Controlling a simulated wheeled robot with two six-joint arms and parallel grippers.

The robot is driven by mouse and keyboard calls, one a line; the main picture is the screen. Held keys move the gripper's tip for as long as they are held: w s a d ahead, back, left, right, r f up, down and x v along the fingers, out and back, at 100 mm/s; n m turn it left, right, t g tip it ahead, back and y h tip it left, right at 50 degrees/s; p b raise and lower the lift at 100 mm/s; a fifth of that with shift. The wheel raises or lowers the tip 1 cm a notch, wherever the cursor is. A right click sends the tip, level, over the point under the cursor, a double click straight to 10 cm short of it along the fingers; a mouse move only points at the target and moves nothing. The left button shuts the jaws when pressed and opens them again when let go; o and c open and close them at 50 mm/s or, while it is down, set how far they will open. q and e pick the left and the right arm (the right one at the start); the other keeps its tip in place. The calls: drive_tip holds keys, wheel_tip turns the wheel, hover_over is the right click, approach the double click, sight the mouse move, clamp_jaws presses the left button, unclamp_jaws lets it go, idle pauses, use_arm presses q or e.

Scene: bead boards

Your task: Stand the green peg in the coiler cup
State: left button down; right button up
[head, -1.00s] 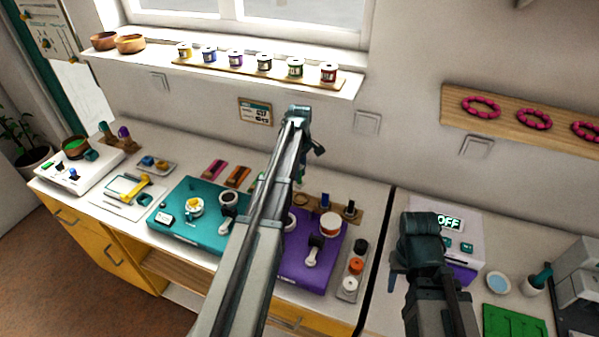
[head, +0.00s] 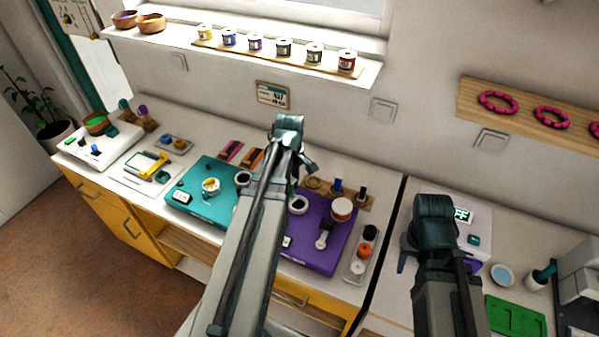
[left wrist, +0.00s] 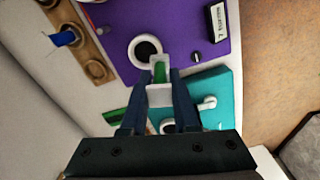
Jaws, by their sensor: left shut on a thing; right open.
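My left gripper (left wrist: 160,90) is shut on the green peg (left wrist: 160,74), which shows between its fingertips with a pale part around it in the left wrist view. The white cup (left wrist: 145,50) with a dark opening is just beyond the peg on the purple board (left wrist: 195,25); I take it for the coiler cup. The peg looks close to the cup's rim, apart from the opening; its height cannot be told. In the head view the cup (head: 299,205) stands right of my left arm, which hides most of the gripper. My right gripper (head: 405,262) is open, partly hidden.
The teal board (head: 200,217) lies left of the purple one. A wooden rack (head: 325,189) with pegs stands behind, and a tray of round pieces (head: 362,255) is to the right. A white box with a display (head: 475,222) is beside my right arm.

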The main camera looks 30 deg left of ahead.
use_arm(q)
drive_tip(key=shift+s, duration=1)
drive_tip(key=w+r+p, duration=0.3)
drive_tip(key=w, duration=0.1)
drive_tip(key=f+b, duration=0.6)
drive_tip(key=shift+w+d+f, duration=0.1)
drive_tip(key=shift+w+d, duration=0.2)
drive_tip(key=shift+d, duration=0.1)
drive_tip(key=shift+f, duration=0.2)
drive_tip(key=shift+f+b, duration=0.6)
drive_tip(key=shift+b, duration=0.3)
drive_tip(key=shift+f, duration=0.25)
